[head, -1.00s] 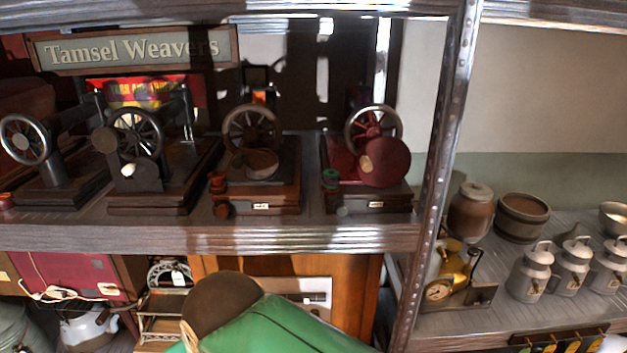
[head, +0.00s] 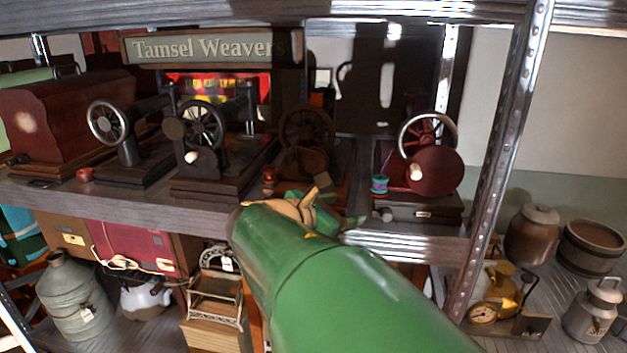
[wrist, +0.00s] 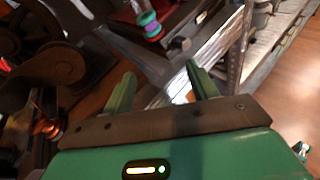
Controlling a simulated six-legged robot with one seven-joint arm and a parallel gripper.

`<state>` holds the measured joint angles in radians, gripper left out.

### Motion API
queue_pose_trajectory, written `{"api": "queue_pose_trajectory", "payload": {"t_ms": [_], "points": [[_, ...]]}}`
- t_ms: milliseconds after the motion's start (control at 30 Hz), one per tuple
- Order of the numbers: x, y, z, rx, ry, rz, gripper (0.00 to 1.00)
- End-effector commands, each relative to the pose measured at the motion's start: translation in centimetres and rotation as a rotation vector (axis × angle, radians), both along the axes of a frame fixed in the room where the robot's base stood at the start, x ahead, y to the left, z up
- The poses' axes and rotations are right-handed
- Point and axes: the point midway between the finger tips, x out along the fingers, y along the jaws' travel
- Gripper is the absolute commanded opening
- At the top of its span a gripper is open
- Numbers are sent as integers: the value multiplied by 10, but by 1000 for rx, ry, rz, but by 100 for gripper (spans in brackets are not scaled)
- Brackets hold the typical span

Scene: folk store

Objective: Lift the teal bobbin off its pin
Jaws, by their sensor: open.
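The teal bobbin (head: 379,183) stands at the left side of the red spinning machine (head: 434,168) on the shelf, with purple showing beside its teal. It also shows at the top of the wrist view (wrist: 148,19), beyond the fingertips. Its pin cannot be made out. My gripper (head: 322,197) is left of the bobbin in the head view, apart from it, and partly hidden by my green arm. In the wrist view my gripper (wrist: 158,77) has its two green fingers spread, with nothing between them.
Several dark machines, one a black wheeled machine (head: 203,140), stand left along the same shelf. A metal upright post (head: 503,150) rises right of the red machine. Another shelf with a brown jar (head: 532,232) and metal cans lies further right.

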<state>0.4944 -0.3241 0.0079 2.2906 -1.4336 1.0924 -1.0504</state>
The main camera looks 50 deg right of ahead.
Motion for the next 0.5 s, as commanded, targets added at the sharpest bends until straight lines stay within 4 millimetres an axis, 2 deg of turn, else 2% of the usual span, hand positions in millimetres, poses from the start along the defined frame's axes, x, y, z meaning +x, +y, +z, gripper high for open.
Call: {"api": "queue_pose_trajectory", "payload": {"t_ms": [33, 200, 367, 500], "points": [[-2, -13, 7, -43, 83, 1, 58], [-5, -34, 21, -117, 224, 8, 58], [-10, -59, 18, -118, 232, 4, 58], [-13, -86, 14, -118, 232, 4, 58]]}}
